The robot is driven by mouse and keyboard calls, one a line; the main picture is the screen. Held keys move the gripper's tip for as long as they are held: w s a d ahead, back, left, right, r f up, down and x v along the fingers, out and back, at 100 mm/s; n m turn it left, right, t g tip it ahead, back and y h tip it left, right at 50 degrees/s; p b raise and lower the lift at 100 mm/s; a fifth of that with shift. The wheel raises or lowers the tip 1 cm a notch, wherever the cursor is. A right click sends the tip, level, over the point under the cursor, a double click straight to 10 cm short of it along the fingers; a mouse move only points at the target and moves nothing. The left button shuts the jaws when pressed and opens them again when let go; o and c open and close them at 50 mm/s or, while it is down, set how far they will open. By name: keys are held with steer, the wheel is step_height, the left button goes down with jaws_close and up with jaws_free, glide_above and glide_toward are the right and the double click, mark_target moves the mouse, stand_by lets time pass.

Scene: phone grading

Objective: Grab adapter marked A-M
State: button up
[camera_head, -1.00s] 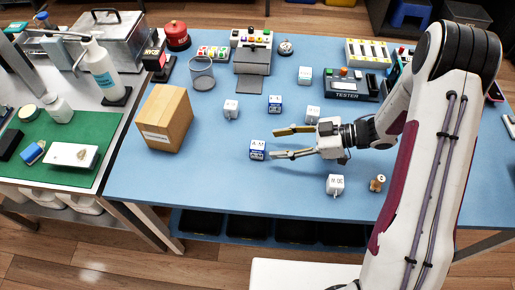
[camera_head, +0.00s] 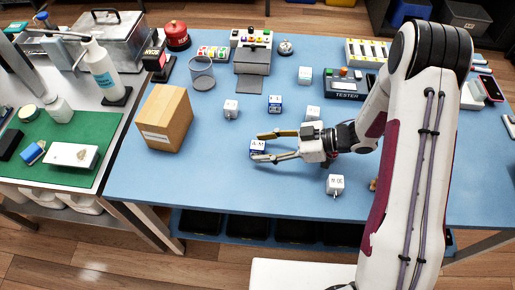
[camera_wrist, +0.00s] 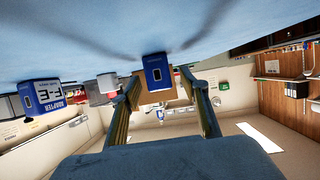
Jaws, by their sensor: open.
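The blue-and-white adapter (camera_head: 257,147), whose small label seems to read A-M, sits on the blue table right of the cardboard box. My gripper (camera_head: 259,148) reaches in from the right with its two long fingers open, one on each side of this adapter at the tips. In the wrist view a blue adapter face with a dark slot (camera_wrist: 155,72) shows between the open fingers (camera_wrist: 160,81), with visible gaps. I cannot tell how deep it lies between the fingers. The adapter reading F-E (camera_wrist: 45,97) is off to the left in the wrist view.
Another blue-and-white adapter (camera_head: 275,104) stands behind my gripper. White cubes stand nearby, among them one at the back left (camera_head: 231,110) and one in front (camera_head: 335,184). The cardboard box (camera_head: 163,118) is to the left.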

steer(key=shift+x, duration=1)
steer(key=c, duration=1.1)
